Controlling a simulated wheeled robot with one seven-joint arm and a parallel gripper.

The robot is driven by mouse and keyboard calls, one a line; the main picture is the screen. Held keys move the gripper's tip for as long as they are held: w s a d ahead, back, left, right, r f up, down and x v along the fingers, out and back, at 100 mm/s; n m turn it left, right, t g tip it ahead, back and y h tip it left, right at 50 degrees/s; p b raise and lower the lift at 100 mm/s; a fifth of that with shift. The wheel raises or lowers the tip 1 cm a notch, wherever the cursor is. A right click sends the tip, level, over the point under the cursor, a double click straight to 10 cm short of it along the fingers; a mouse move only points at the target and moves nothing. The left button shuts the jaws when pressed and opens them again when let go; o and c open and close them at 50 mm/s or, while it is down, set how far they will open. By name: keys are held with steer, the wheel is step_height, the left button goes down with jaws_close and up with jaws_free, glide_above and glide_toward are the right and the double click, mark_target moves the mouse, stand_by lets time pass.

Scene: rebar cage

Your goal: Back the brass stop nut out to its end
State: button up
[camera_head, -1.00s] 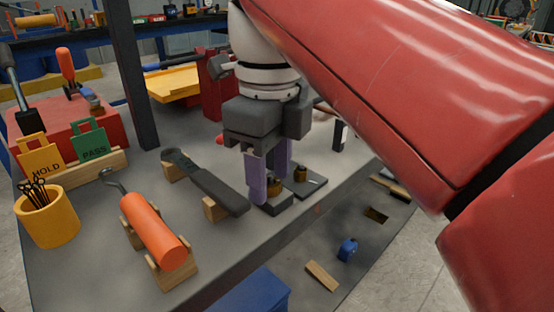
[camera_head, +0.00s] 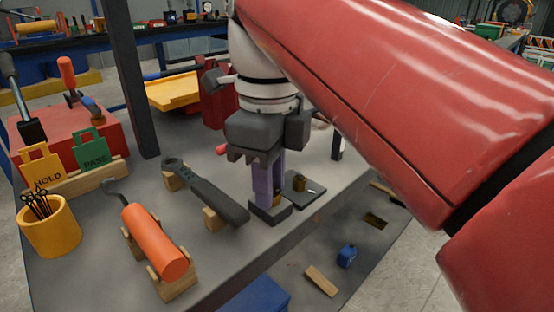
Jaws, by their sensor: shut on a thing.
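My gripper (camera_head: 271,194) points straight down over a small dark block (camera_head: 272,215) near the bench's front edge. Its two purple fingers are nearly in line with my view and are shut on the brass stop nut, which the fingers now almost wholly hide.
A dark wrench (camera_head: 205,190) rests on wooden blocks left of my gripper. An orange-handled tool (camera_head: 155,242) lies on a wooden cradle (camera_head: 178,285). A yellow cup (camera_head: 50,225) and HOLD and PASS tags (camera_head: 90,150) stand farther left. A dark post (camera_head: 131,80) rises behind.

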steer(key=n+p, duration=0.2)
steer(key=n, duration=0.1)
steer(key=shift+r, duration=0.2)
steer(key=n+p, duration=0.2)
steer(key=n, duration=0.2)
steer(key=shift+n+p, duration=0.3)
steer(key=shift+n, duration=0.1)
steer(key=n+p, duration=0.1)
steer(key=n, duration=0.3)
steer(key=shift+f+n+p, duration=0.1)
steer(key=shift+n+p, duration=0.2)
steer(key=shift+p, duration=0.05)
steer(key=n, duration=0.3)
steer(key=shift+n, duration=0.3)
steer(key=n, duration=0.4)
steer(key=shift+f+n, duration=0.1)
steer(key=shift+n, duration=0.2)
steer(key=n, duration=0.3)
steer(key=shift+n, duration=0.3)
steer(key=n, duration=2.1)
steer(key=shift+n, duration=0.4)
steer(key=n, duration=1.3)
steer(key=shift+n, duration=0.3)
